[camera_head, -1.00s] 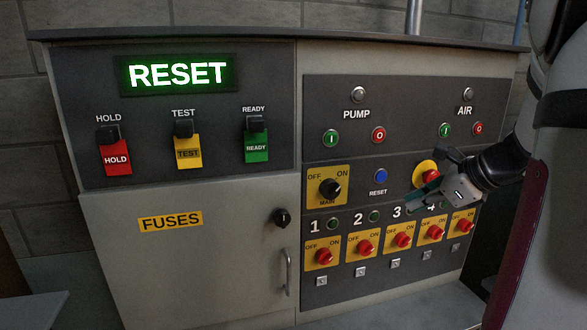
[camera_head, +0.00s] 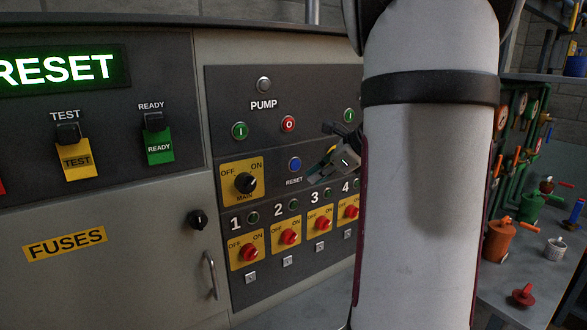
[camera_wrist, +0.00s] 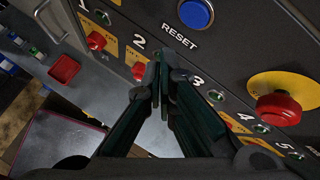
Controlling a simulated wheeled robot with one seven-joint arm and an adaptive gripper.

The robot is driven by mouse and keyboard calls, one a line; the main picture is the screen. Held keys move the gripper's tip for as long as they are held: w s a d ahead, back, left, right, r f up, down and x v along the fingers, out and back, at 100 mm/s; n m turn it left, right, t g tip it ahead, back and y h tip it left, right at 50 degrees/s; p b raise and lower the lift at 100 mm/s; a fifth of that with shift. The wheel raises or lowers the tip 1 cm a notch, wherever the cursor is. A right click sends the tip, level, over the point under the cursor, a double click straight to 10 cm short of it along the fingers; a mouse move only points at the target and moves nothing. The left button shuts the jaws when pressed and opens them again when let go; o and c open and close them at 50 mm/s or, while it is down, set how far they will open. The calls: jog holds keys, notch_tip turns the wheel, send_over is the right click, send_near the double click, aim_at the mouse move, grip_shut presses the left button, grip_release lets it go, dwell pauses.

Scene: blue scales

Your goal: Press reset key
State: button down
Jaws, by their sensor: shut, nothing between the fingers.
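The blue round RESET key (camera_head: 295,164) sits on the dark control panel, above its white RESET label and right of the main switch. In the wrist view the key (camera_wrist: 196,13) shows at the top, with the label below it. My gripper (camera_head: 312,176) is shut and empty, with its fingertips a little below and right of the key in the head view. In the wrist view the closed fingertips (camera_wrist: 165,62) are below the key and label, near number 2. I cannot tell how far they are from the panel. A lit green RESET sign (camera_head: 58,69) is at upper left.
The black MAIN switch (camera_head: 246,183) is left of the key. Several red rotary switches (camera_head: 286,237) line the panel below. A red emergency knob (camera_wrist: 279,108) on yellow is at right in the wrist view. My arm hides the panel's right side. A workbench (camera_head: 510,285) stands at right.

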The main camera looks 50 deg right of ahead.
jog(key=shift+w+d, duration=0.2)
jog(key=shift+w, duration=0.6)
jog(key=shift+w+d, duration=0.15)
jog(key=shift+w, duration=0.65)
jog(key=shift+w, duration=0.1)
jog(key=shift+w+d, duration=0.1)
jog(key=shift+w, duration=0.2)
jog(key=shift+w+d, duration=0.1)
jog(key=shift+w, duration=0.25)
dwell(0.9)
dwell(0.3)
jog(key=shift+s+a, duration=0.2)
jog(key=shift+s, duration=0.6)
jog(key=shift+s+a+p, duration=0.2)
jog(key=shift+s, duration=0.6)
jog(key=shift+s+a+p, duration=0.2)
jog(key=shift+s, duration=0.65)
jog(key=shift+s+a+p, duration=0.2)
jog(key=shift+s, duration=0.6)
